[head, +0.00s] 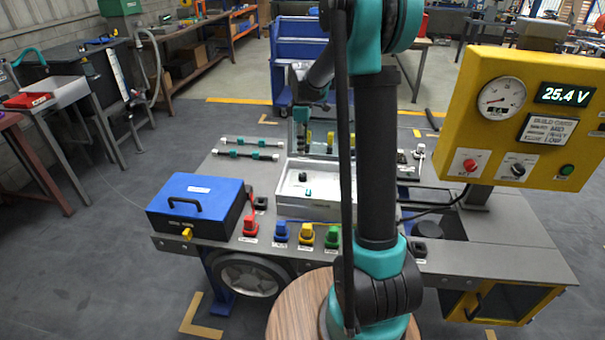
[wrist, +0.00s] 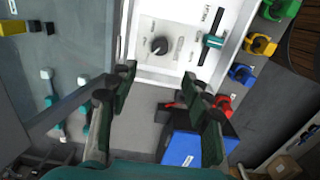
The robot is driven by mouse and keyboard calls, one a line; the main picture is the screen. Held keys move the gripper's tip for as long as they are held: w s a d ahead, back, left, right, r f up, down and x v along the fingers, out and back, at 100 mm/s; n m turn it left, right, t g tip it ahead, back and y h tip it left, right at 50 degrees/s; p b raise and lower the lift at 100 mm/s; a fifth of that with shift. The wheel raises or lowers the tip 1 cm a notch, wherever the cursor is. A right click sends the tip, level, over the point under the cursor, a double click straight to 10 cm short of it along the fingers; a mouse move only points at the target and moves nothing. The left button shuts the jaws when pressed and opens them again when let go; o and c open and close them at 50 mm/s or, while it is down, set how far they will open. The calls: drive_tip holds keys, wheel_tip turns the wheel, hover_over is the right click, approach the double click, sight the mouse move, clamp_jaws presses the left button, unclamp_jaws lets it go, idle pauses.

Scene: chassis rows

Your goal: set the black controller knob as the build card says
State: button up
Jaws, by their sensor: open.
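The black controller knob (wrist: 159,45) sits on a white panel (wrist: 145,70) with small printed marks around it. Its pointer setting is too small to tell. In the head view the knob (head: 303,176) shows near the far side of the white box. A teal slider (wrist: 213,41) is beside it on the same panel. The build card (head: 547,130) is on the yellow console; "MID" and "LOW" can be made out, the rest is not clear. My gripper (wrist: 159,82) is open and empty, its fingers apart from the knob.
A blue case (head: 195,200) stands left of the white box. Red (head: 250,226), blue (head: 281,232), yellow (head: 305,236) and green (head: 332,236) plugs line the front edge. The yellow console (head: 480,120) overhangs the right. My arm hides part of the bench.

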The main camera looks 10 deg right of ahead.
sight(303, 174)
wheel_tip(303, 174, down, 13)
drive_tip(key=shift+f, duration=0.15)
drive_tip(key=shift+c, duration=0.6)
clamp_jaws()
drive_tip(key=shift+m, duration=0.4)
drive_tip(key=m, duration=0.3)
drive_tip(key=shift+m, duration=0.4)
drive_tip(key=m, duration=0.5)
